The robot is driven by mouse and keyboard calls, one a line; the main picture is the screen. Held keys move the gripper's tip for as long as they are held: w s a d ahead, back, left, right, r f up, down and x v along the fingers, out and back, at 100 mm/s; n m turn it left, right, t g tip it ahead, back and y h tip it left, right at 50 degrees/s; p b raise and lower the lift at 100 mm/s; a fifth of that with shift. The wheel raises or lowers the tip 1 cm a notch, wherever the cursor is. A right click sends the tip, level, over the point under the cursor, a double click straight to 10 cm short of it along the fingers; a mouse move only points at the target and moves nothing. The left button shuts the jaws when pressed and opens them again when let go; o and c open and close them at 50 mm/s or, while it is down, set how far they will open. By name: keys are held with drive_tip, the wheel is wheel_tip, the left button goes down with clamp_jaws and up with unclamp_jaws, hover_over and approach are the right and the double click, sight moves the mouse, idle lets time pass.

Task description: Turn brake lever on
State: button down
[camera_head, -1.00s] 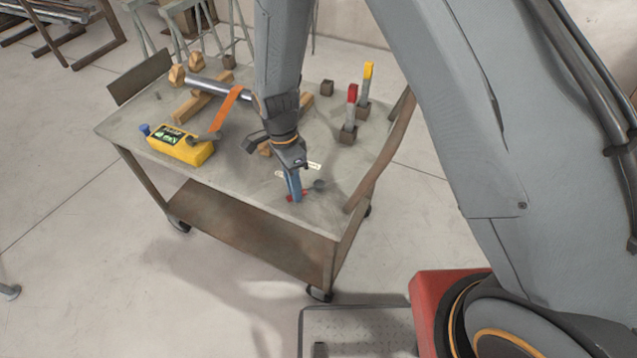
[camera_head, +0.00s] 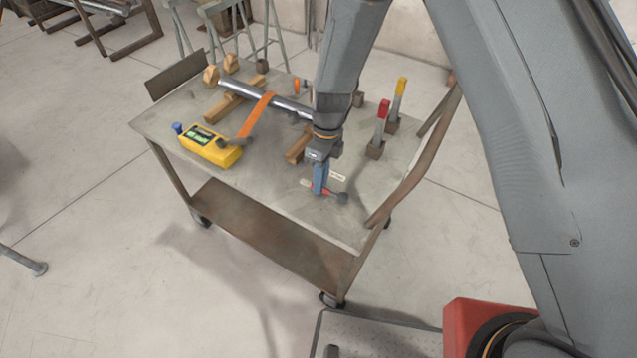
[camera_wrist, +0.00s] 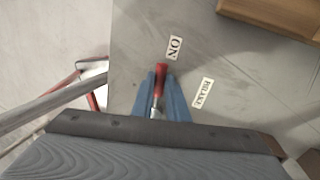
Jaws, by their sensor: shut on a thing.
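The brake lever has a red handle (camera_wrist: 161,72) and a silver shaft (camera_wrist: 157,97). The ON label (camera_wrist: 174,48) is just beside the red tip. The BRAKE label (camera_wrist: 203,93) lies to the right of the fingers.
The cart top (camera_head: 270,195) also carries a yellow box (camera_head: 212,147), a metal tube (camera_head: 265,100) with an orange strap, and wooden blocks (camera_head: 298,148). Red-topped (camera_head: 383,110) and yellow-topped (camera_head: 401,87) posts stand at the right.

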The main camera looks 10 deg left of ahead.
drive_tip(key=shift+w+m, duration=0.4)
drive_tip(key=shift+m, duration=0.2)
drive_tip(key=shift+w+d, duration=0.1)
drive_tip(key=c, duration=1.7)
unclamp_jaws()
drive_tip(key=shift+c, duration=0.2)
drive_tip(key=shift+r, duration=0.1)
wheel_tip(320, 180, up, 8)
drive_tip(key=w+b, duration=0.1)
drive_tip(key=shift+w+d+f+b, duration=0.15)
drive_tip(key=shift+d+f+b, duration=0.1)
drive_tip(key=shift+d+b, duration=0.1)
drive_tip(key=shift+a, duration=0.1)
